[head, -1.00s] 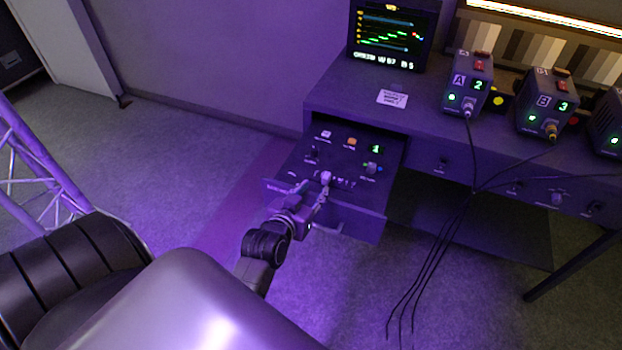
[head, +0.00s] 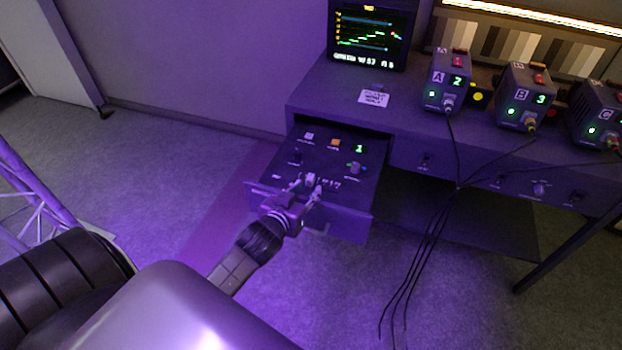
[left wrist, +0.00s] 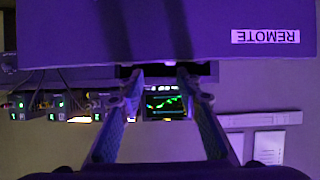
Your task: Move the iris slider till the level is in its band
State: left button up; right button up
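A pulled-out drawer panel (head: 328,160) holds small controls, lit buttons and a green "1" display (head: 360,148). A pale knob (head: 311,179), which looks like the iris slider, stands near the panel's front edge. My left gripper (head: 307,189) is at this edge, fingers apart with the knob between or just beyond the tips; contact is unclear. In the left wrist view its two fingers (left wrist: 160,76) are spread with nothing visibly gripped; the slider does not show there. The monitor (head: 370,34) shows green traces with a red part at the right; its text is too small to read surely.
Camera boxes A (head: 447,82), B (head: 526,95) and another stand on the desk. Black cables (head: 425,245) hang in front of it, right of the drawer. The drawer front with a REMOTE label (left wrist: 265,36) fills the wrist view's top. The floor left of the drawer is clear.

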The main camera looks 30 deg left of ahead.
aim_at(310, 178)
pick_arm(q)
jog(key=shift+w+a+f+y, duration=0.15)
jog(key=shift+w+a+f, duration=0.05)
jog(key=shift+a, duration=0.25)
jog(key=shift+w+a+f+y, duration=0.15)
jog(key=shift+w+a+f, duration=0.05)
jog(key=shift+a, duration=0.25)
jog(key=shift+x, duration=3.8)
grip_shut()
